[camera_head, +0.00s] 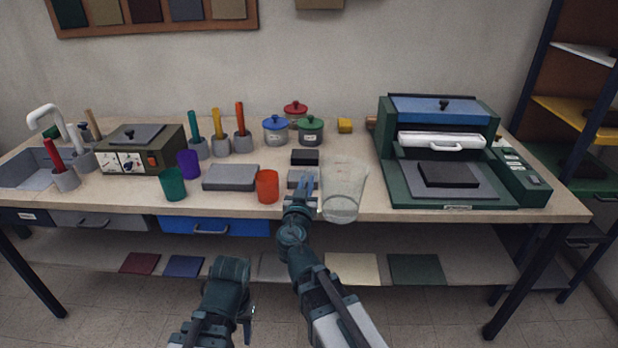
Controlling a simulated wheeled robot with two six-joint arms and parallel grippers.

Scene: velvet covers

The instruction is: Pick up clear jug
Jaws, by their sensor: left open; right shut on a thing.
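The clear jug (343,190) is a see-through, tapering vessel near the front edge of the table, right of the middle. It looks upright. My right gripper (308,186) is at its left side and is shut on it, at what looks like the handle; the exact grip is partly hidden by the gripper. I cannot tell whether the jug's base touches the table. My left gripper (248,322) is open and empty, low in front of the table and well away from the jug.
An orange cup (267,186) stands close left of my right gripper, with a grey block (231,177) beyond it. A small black block (304,157) lies behind. A green press (440,150) stands right of the jug. Lidded pots (310,131) stand behind on the table (375,208).

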